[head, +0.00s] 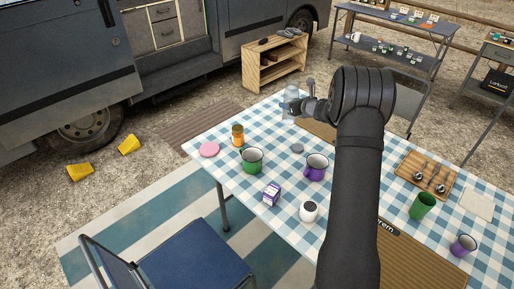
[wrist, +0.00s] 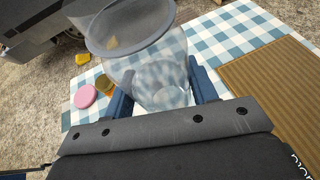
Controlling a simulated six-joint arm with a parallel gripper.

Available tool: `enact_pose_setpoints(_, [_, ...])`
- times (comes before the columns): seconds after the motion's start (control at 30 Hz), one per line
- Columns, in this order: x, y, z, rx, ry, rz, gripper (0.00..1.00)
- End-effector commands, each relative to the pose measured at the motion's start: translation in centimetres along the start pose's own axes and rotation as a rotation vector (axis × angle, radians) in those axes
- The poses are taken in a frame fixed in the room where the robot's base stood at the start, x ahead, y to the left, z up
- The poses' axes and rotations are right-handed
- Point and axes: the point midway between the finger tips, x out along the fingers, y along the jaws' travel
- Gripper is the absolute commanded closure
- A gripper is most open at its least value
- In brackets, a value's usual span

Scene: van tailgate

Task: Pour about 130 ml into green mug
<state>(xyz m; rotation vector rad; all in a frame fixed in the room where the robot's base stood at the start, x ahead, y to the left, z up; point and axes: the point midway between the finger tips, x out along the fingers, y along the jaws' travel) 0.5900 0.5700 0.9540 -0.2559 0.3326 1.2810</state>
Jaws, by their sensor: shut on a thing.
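My gripper (head: 300,106) is shut on a clear vessel (head: 291,92) above the far left part of the table. The wrist view shows the clear vessel (wrist: 155,70) between blue fingers (wrist: 165,92), with its grey rim facing up and left. I cannot tell how much liquid it holds. The green mug (head: 251,160) stands upright on the table, nearer and to the left of my gripper, apart from the vessel. The wrist view does not show this mug.
A green cup (head: 422,206) and wooden tray (head: 427,176) are at right on the checked table (head: 345,190).

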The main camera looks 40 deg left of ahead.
Motion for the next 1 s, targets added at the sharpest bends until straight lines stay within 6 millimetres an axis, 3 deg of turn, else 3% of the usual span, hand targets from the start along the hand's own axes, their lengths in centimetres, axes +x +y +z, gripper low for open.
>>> enact_pose_setpoints(0.17, [-0.8,0.0,1.9,0.000,-0.002,-0.001,0.80])
enact_pose_setpoints(0.53, [-1.0,4.7,1.5,-0.052,0.009,0.104,0.80])
enact_pose_setpoints(0.73, [-1.7,9.5,1.0,-0.105,0.016,0.214,0.80])
enact_pose_setpoints(1.0, [-4.3,18.8,-0.1,-0.200,0.018,0.435,0.80])
